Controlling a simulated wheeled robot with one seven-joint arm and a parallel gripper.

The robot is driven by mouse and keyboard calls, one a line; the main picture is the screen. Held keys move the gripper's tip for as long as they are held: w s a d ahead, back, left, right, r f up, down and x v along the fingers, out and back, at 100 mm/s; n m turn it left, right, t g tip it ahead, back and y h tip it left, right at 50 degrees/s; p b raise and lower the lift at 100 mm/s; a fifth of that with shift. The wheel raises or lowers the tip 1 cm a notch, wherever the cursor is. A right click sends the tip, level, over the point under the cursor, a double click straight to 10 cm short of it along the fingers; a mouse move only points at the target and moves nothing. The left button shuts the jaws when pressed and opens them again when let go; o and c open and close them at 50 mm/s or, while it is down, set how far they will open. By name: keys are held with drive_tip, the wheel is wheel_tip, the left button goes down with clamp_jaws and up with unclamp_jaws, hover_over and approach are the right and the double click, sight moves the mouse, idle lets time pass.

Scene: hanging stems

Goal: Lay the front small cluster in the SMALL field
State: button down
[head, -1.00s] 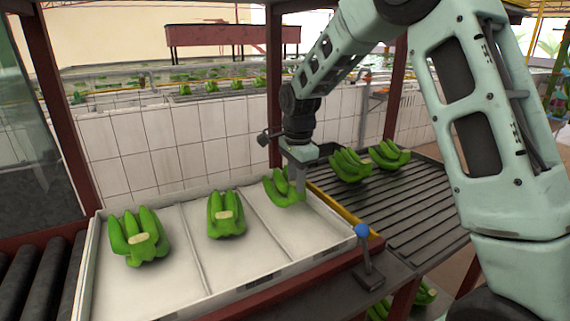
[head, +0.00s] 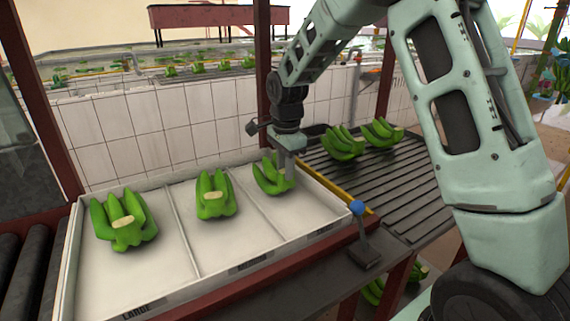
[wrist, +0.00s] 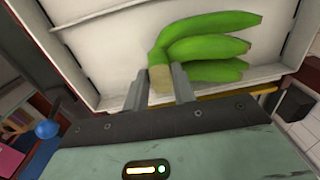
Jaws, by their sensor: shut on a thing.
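My gripper (head: 288,166) is shut on a small green banana cluster (head: 270,177), at the back of the right-hand field (head: 292,217) of the white tray. In the wrist view, the two fingers (wrist: 159,90) stand either side of the cluster's pale cut crown, and its green fruits (wrist: 212,47) point right over the white tray floor. I cannot tell whether the cluster touches the floor. The label on this field's front edge is too blurred to read.
A large cluster (head: 124,221) lies in the left field, marked LARGE, and another cluster (head: 215,196) in the middle field. Two more clusters (head: 342,143) (head: 382,133) sit on the slatted rack (head: 400,190) at right. A blue-knobbed lever (head: 358,209) stands by the tray's right corner.

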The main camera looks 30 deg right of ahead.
drive_tip(key=shift+f, duration=0.4)
idle(0.4)
drive_tip(key=c, duration=1.1)
unclamp_jaws()
drive_tip(key=shift+o, duration=0.2)
